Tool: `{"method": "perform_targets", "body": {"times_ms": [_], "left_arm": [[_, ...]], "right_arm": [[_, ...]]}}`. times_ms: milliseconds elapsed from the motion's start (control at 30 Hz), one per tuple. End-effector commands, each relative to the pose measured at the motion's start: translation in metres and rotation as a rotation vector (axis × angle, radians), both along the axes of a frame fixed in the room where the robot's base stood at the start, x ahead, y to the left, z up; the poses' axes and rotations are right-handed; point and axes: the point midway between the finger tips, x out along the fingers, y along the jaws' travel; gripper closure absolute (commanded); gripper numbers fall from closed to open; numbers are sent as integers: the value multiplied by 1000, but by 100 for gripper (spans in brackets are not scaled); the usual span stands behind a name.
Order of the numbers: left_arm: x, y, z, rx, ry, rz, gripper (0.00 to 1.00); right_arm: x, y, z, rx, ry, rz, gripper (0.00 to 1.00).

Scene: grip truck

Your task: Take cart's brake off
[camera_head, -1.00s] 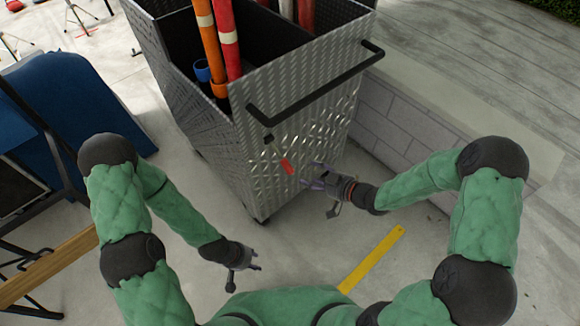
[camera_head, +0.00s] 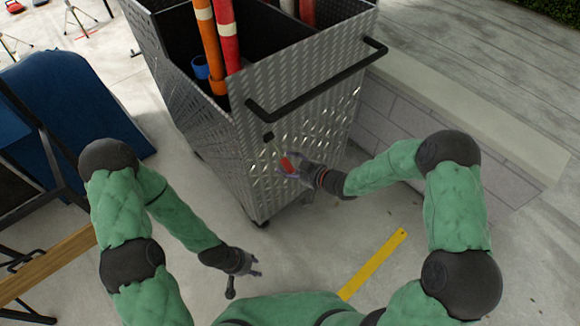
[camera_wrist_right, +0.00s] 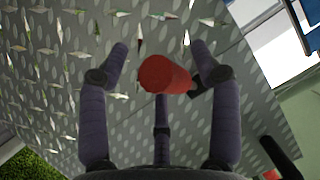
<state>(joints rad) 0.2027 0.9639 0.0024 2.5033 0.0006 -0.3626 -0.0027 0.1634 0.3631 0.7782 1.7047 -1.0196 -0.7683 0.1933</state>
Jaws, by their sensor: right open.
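The cart (camera_head: 255,150) is a grey metal box with a diamond-plate front and a black push bar (camera_head: 318,82). A red brake handle (camera_head: 290,162) sticks out low on its front face. My right gripper (camera_head: 294,167) is at the red handle and partly covers it in the head view. In the right wrist view the red handle (camera_wrist_right: 164,75) lies between the open fingers of my right gripper (camera_wrist_right: 160,58), with gaps visible on both sides. My left gripper (camera_head: 254,266) hangs low in front of the cart, away from it; its finger opening is too small to judge.
Orange (camera_head: 208,40) and red (camera_head: 228,40) poles stand in the cart. A low block wall (camera_head: 400,125) runs to the right of the cart. A yellow strip (camera_head: 374,264) lies on the floor. A wooden beam and black frame stand at left.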

Motion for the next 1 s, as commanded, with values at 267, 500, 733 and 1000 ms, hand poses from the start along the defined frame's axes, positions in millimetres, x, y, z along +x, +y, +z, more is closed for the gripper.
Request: {"method": "perform_targets", "body": {"times_ms": [267, 500, 733, 1000], "left_arm": [[0, 0, 0, 0, 0, 0, 60], [0, 0, 0, 0, 0, 0, 60], [0, 0, 6, 0, 0, 0, 60], [0, 0, 35, 0, 0, 0, 60]], "right_arm": [[0, 0, 0, 0, 0, 0, 59], [0, 0, 0, -1, 0, 1, 100], [-1, 0, 3, -9, 11, 2, 100], [-5, -3, 15, -56, 73, 4, 100]]}}
